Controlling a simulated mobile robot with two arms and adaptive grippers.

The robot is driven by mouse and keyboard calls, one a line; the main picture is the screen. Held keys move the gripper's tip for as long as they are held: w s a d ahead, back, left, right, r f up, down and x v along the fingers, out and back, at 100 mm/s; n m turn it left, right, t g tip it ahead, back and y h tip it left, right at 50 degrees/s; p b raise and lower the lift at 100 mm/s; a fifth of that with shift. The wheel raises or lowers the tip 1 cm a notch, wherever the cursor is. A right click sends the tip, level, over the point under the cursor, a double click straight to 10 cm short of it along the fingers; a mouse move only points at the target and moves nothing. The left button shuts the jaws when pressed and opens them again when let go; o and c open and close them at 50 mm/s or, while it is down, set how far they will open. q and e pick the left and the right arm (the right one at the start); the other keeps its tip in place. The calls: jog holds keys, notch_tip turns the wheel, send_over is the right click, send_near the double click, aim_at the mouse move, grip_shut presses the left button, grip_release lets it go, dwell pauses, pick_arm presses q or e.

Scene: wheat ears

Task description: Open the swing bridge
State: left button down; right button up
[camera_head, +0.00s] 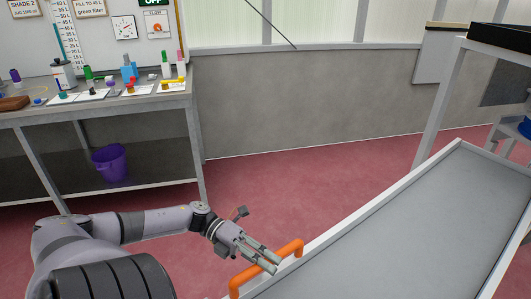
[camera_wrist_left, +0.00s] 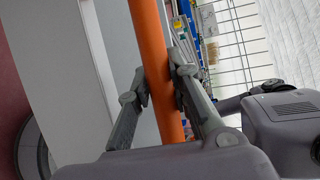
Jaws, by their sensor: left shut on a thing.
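The swing bridge (camera_head: 405,235) is a long grey panel with a raised white rim, running from the lower middle to the right in the head view. An orange handle (camera_head: 292,249) stands on its near left edge. My left gripper (camera_head: 272,262) reaches it from the left and is shut on the handle's bar. In the left wrist view the orange bar (camera_wrist_left: 150,45) passes between the two fingers of the left gripper (camera_wrist_left: 160,92). My right gripper is not in view.
A workbench (camera_head: 100,110) with small coloured items stands at the left, with a purple bucket (camera_head: 110,162) on its lower shelf. A grey wall (camera_head: 300,100) closes the back. Open red floor (camera_head: 270,185) lies between the bench and the bridge. A white-framed stand (camera_head: 437,105) rises at the right.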

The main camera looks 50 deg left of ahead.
pick_arm(q)
jog(key=c, duration=1.4)
grip_release()
jog(key=shift+w, duration=0.1)
jog(key=shift+c, duration=0.2)
jog(key=shift+a, duration=0.25)
jog(key=v, duration=1.1)
jog(key=shift+a, duration=0.2)
jog(key=shift+r, duration=0.15)
